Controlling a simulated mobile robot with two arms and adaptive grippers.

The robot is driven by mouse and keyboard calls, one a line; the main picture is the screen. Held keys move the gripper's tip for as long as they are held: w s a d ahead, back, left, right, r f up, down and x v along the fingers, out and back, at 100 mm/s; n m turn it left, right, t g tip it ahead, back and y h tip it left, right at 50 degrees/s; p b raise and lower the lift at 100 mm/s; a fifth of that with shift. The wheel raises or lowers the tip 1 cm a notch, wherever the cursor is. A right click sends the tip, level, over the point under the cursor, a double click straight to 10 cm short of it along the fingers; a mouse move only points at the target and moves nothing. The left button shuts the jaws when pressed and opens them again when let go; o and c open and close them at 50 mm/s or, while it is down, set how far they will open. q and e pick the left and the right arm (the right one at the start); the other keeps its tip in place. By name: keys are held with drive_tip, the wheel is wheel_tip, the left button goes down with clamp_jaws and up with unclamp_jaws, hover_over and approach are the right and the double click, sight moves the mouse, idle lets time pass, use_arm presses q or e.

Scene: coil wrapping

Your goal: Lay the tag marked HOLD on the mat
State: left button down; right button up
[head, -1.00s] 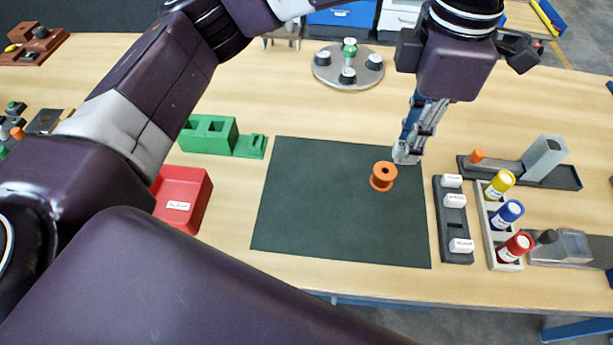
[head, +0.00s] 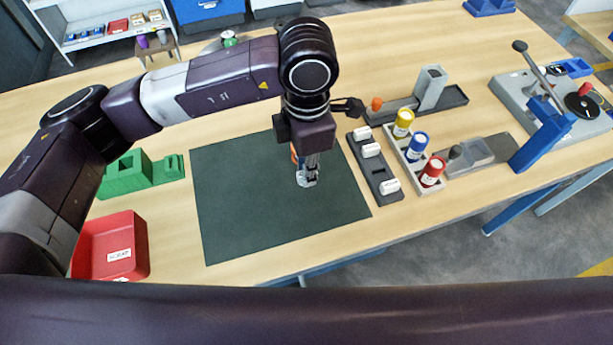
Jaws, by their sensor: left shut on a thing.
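The dark green mat (head: 235,205) lies flat on the wooden table. My left gripper (head: 307,181) points down over the right part of the mat, its fingers shut on a small pale thing, which looks like a tag; its lettering cannot be read. I cannot tell whether it touches the mat. A dark tag rack (head: 378,172) stands just right of the mat, with white tags in three slots and one slot empty. My right gripper is out of view.
An orange spool (head: 294,153) on the mat is mostly hidden behind my left gripper. A tray of yellow, blue and red bottles (head: 417,160) stands right of the rack. A red bin (head: 125,232) and a green block (head: 128,174) are left. The mat's left half is clear.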

use_arm(q)
drive_tip(key=shift+f, duration=0.75)
wheel_tip(320, 180, down, 4)
drive_tip(key=shift+r+p, duration=0.1)
drive_tip(key=shift+p, duration=0.45)
drive_tip(key=shift+f, duration=0.2)
drive_tip(key=c, duration=1.9)
unclamp_jaws()
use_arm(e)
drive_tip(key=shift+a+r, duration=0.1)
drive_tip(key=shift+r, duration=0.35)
use_arm(q)
drive_tip(key=shift+r, duration=0.1)
